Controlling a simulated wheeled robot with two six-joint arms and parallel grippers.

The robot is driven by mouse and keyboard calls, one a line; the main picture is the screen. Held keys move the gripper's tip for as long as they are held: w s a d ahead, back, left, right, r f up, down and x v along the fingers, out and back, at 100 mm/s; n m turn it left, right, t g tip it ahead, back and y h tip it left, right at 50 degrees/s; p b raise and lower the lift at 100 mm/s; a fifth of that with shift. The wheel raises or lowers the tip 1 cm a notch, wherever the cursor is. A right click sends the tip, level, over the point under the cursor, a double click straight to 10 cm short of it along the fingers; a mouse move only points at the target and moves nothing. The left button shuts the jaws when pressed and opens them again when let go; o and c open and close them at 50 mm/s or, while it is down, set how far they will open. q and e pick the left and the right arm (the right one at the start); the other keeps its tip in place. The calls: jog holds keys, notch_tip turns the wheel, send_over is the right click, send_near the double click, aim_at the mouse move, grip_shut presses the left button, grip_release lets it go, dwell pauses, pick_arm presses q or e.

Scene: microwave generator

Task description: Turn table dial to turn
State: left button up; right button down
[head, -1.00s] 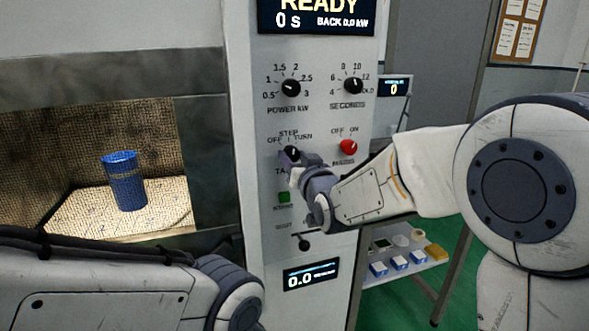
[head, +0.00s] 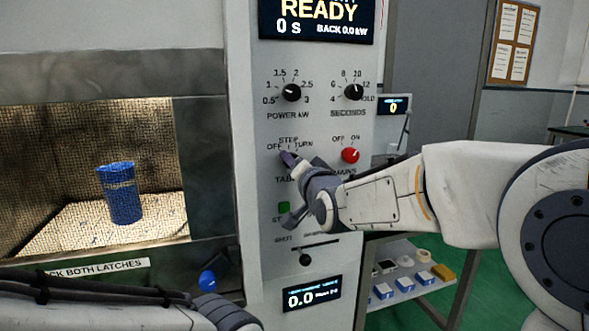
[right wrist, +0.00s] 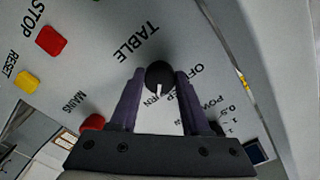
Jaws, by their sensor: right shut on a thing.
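The black table dial (right wrist: 159,73) sits on the grey panel, under the OFF, STEP and TURN labels. In the right wrist view it is between the two purple fingers of my right gripper (right wrist: 160,88), which is shut on it. Its white mark points at the TURN label, partly hidden by a finger. In the head view my right gripper (head: 289,160) reaches the panel from the right and hides most of the dial. My left arm crosses the bottom left; its fingers are not in view.
The power knob (head: 291,92) and seconds knob (head: 354,91) are above. The red mains knob (head: 350,155) is right of the dial, close to my right wrist. A green button (head: 284,208) is below.

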dwell(0.4)
jog(key=shift+c, duration=1.8)
grip_release()
jog(key=shift+s, duration=0.1)
jog(key=v, duration=1)
jog(key=shift+b, duration=0.45)
jog(key=shift+s+d, duration=0.1)
jog(key=shift+s, duration=0.05)
